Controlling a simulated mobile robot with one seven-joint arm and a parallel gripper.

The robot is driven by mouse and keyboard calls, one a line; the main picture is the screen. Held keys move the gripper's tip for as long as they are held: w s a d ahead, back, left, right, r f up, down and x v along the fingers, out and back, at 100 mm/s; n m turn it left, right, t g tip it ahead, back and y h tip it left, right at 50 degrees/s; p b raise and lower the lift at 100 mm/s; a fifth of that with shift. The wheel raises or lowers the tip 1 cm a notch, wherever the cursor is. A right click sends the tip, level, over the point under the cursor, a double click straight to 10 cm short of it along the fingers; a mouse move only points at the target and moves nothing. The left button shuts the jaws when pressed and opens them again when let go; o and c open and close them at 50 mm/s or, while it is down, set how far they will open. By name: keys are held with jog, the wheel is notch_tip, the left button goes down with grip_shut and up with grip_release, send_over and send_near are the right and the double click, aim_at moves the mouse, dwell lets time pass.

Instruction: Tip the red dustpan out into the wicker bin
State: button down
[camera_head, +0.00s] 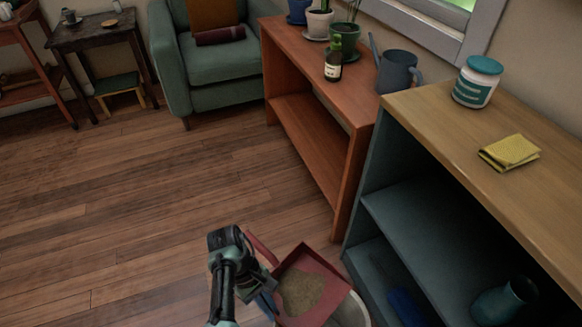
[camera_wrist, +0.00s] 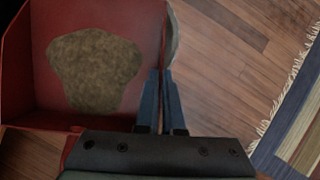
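The red dustpan (camera_head: 329,265) is in the lower middle of the head view, with a heap of brown dirt (camera_head: 301,291) in it. It looks roughly level. My gripper (camera_head: 266,301) is at its left side, and its blue fingers (camera_wrist: 160,102) are close together on the pan's side wall. The pan (camera_wrist: 22,75) and its dirt (camera_wrist: 95,70) fill the left of the wrist view. A pale rounded rim (camera_head: 354,312), likely the bin's, shows below and right of the pan. Most of it is hidden, and no wicker weave can be made out.
A blue-grey shelf unit (camera_head: 415,226) with a wooden top stands close on the right, holding a vase (camera_head: 503,299) and a blue item (camera_head: 406,306). An orange-brown shelf (camera_head: 309,134) stands behind. Wooden floor (camera_head: 130,215) is clear to the left. A fringed rug (camera_wrist: 296,135) shows in the wrist view.

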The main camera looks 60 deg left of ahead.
aim_at(284, 324)
jog(key=shift+w+d+r, duration=0.1)
jog(key=shift+w+d, duration=0.1)
jog(key=shift+d, duration=0.25)
jog(key=shift+d+r+y+p, duration=0.15)
jog(key=shift+y+p, duration=0.45)
jog(key=shift+p, duration=0.35)
jog(key=shift+w+d+g+y+p, duration=0.2)
jog(key=shift+d+g+y+p, duration=0.35)
jog(key=shift+y, duration=0.35)
jog(key=shift+w+d+g+y, duration=0.15)
jog(key=shift+g+y, duration=0.1)
jog(key=shift+y, duration=0.25)
jog(key=shift+w+d+f+g+y+b, duration=0.25)
jog(key=shift+d+f+g+y+b, duration=0.2)
jog(key=shift+d+y, duration=0.5)
jog(key=shift+w+d+f+y+b, duration=0.2)
jog(key=shift+w+d+y+b, duration=0.15)
jog(key=shift+y+b, duration=0.55)
jog(key=shift+w+d+r+g+y+p, duration=0.1)
jog(key=shift+d+r+g+y+p, duration=0.15)
jog(key=shift+d+g+y+p, duration=0.15)
jog(key=shift+w+d+r+g+y, duration=0.1)
jog(key=shift+w+d+g+y, duration=0.15)
jog(key=shift+d+y, duration=0.4)
jog(key=shift+a, duration=0.1)
